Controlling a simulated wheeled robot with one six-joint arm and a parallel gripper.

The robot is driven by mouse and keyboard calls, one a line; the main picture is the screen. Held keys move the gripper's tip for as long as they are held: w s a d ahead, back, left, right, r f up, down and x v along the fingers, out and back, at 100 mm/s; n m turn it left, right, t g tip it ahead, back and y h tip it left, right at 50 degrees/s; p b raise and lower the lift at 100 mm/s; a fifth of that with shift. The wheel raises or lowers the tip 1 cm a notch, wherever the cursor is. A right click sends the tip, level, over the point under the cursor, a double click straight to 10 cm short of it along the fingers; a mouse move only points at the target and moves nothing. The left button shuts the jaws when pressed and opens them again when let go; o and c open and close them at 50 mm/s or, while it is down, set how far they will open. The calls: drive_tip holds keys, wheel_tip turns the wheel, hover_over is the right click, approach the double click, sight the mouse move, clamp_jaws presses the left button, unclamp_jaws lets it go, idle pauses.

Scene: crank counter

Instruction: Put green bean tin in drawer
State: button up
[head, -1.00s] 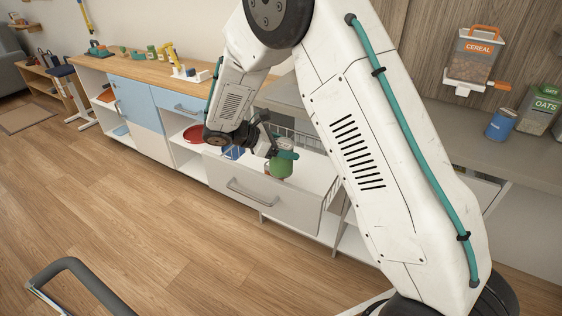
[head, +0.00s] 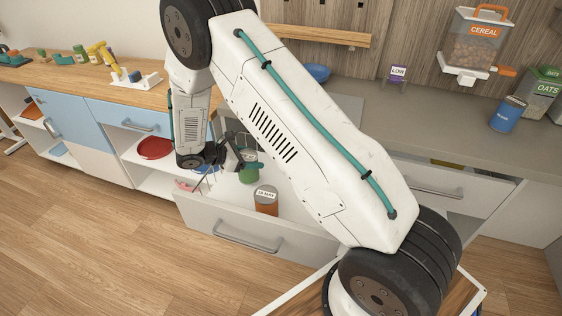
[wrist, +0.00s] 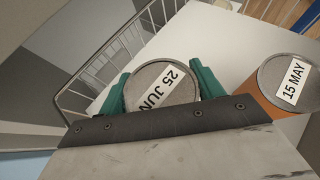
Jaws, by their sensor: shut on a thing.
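The green bean tin (head: 249,172) is held upright in my gripper (head: 246,164), inside the outline of the open drawer (head: 225,222). In the wrist view its grey lid (wrist: 160,88), labelled 25 JUN, sits between the two teal fingers (wrist: 161,92), which press on its sides. The white drawer floor (wrist: 205,42) shows around it. Whether the tin's base touches that floor I cannot tell. My arm hides part of the drawer's right side.
An orange tin (head: 266,203) stands in the drawer, close to the right of the green tin; its lid reads 15 MAY in the wrist view (wrist: 288,82). A red plate (head: 155,148) is on the shelf left of the drawer.

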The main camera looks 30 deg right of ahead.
drive_tip(key=s+d, duration=0.1)
drive_tip(key=d, duration=1.4)
drive_tip(key=shift+s, duration=0.25)
drive_tip(key=shift+f, duration=0.1)
drive_tip(key=shift+f, duration=0.4)
drive_tip(key=shift+f, duration=0.15)
drive_tip(key=o, duration=1.3)
